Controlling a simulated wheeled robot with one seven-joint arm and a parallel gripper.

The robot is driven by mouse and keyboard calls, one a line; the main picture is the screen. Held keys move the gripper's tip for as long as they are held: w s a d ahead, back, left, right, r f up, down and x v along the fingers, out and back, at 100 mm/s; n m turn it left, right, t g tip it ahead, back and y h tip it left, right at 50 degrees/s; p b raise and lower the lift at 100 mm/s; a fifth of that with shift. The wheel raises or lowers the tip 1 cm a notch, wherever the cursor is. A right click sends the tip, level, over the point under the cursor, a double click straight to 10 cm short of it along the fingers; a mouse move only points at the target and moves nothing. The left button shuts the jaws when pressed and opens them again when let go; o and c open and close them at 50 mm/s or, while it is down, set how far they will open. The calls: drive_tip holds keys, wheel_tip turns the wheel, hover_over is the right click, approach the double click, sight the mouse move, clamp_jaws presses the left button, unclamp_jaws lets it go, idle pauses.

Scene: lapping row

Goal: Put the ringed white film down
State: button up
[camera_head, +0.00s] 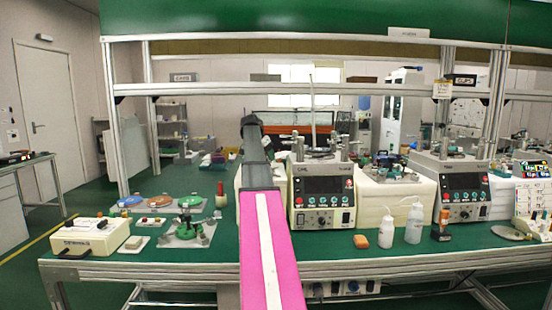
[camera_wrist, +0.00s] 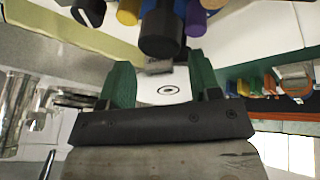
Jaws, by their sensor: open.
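In the wrist view, the ringed white film (camera_wrist: 169,90) shows as a white patch with a dark ring and dot, in the gap between the two green fingers of my gripper (camera_wrist: 161,72). The fingers stand apart on either side of it, and my gripper is open. The film's edges are partly hidden by the fingers and the dark gripper body. I cannot tell what it rests on or whether a finger touches it. In the head view, my pink arm reaches over the bench, and the film cannot be made out.
In the wrist view, a dark cylinder (camera_wrist: 160,35) and coloured cylinders stand close beyond the fingertips.

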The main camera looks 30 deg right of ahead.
clamp_jaws()
drive_tip(key=shift+r, duration=0.1)
